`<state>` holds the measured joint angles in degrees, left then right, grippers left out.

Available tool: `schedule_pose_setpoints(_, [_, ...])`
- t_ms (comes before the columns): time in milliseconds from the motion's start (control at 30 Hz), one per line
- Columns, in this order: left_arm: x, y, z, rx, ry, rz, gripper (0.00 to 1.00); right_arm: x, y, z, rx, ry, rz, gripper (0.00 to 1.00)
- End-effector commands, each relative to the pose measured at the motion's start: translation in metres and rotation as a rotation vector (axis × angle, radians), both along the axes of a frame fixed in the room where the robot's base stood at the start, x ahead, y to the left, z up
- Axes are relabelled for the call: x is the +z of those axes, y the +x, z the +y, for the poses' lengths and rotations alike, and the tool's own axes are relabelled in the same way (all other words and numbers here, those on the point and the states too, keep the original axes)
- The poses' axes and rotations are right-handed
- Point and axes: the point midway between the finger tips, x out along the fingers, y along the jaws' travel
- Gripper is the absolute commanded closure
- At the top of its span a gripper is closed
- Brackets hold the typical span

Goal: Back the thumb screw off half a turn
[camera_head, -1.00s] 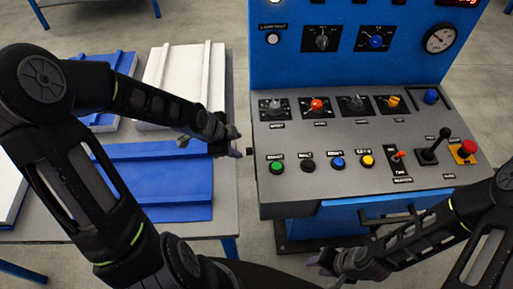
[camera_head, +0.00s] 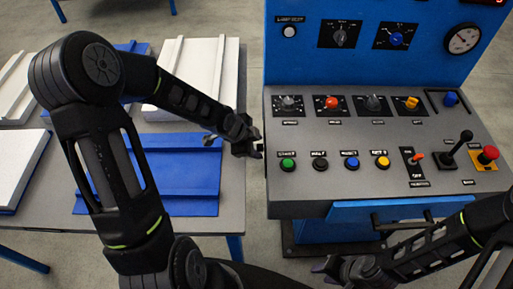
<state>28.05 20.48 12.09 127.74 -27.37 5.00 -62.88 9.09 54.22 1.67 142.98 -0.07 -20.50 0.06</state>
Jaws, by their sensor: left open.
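My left gripper (camera_head: 258,149) is open at the left side face of the grey control console (camera_head: 330,190), its fingertips level with the front button row. No thumb screw can be made out clearly; the small fitting on that side face is at the fingertips and mostly hidden by them. I cannot tell whether the fingers touch it or surround it. My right gripper (camera_head: 325,268) is low in front of the console, apart from it, and its opening is unclear.
The console top has several knobs, a green button (camera_head: 288,164), a black lever (camera_head: 459,143) and a red button (camera_head: 488,153). A gauge (camera_head: 463,40) is on the blue back panel. Left, a grey table (camera_head: 232,190) holds white panels and a blue panel (camera_head: 180,180).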

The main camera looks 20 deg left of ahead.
Motion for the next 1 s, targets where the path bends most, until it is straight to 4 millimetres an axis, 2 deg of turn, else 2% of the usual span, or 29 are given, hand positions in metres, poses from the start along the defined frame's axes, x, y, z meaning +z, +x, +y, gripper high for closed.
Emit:
schedule_pose_setpoints(333, [-0.0037,0.0020,-0.0005,0.000,0.001,0.000,0.56,-0.0010,0.0001,0.0001,0.000,0.000,0.000,0.64])
schedule_pose_setpoints(867, [-0.0036,0.0019,-0.0005,0.000,0.001,0.000,0.99,-0.0011,0.0001,0.0000,0.000,0.000,0.000,0.64])
schedule_pose_setpoints(1000, [-0.0036,0.0020,-0.0004,0.000,0.001,0.000,1.00,-0.0011,0.0001,0.0000,0.000,0.000,0.000,0.64])
